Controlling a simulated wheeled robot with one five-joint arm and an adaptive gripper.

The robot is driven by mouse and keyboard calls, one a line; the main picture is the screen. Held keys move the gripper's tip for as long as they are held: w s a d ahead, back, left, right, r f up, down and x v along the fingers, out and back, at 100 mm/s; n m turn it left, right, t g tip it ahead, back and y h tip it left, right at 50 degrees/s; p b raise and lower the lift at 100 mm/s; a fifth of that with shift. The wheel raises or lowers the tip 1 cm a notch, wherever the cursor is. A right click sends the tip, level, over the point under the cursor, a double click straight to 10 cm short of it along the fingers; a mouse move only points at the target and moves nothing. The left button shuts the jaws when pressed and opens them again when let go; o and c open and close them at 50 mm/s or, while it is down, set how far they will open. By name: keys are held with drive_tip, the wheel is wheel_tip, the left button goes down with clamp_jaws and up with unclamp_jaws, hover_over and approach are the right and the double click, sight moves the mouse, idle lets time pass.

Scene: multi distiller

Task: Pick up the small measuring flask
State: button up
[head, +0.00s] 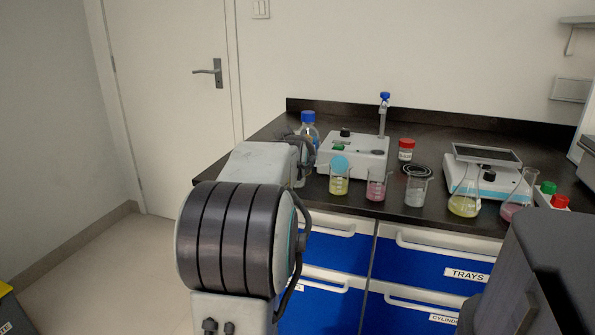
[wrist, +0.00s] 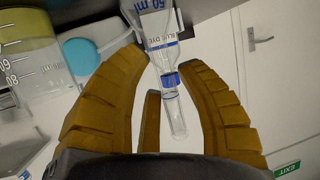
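A small clear glass vessel with a printed "BLUE DYE" label, which I take for the small measuring flask (wrist: 160,28), is at the top middle of the wrist view. A blue band (wrist: 171,79) and a clear rounded tube-like end point down the picture. My gripper (wrist: 164,62) has its ochre fingers spread on both sides of this narrow part, with gaps showing, so it looks open. Whether any finger touches the glass is unclear. In the head view my arm hides the gripper, and I cannot identify the flask for sure there.
A beaker of yellow liquid (head: 339,181), a pink one (head: 377,186) and a grey one (head: 415,190) stand along the bench's front edge. A white device (head: 352,155) is behind them. A blue-capped bottle (head: 308,128) stands left of it. Two flasks are at the right.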

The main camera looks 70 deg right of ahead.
clamp_jaws()
drive_tip(key=shift+r, duration=0.1)
idle(0.3)
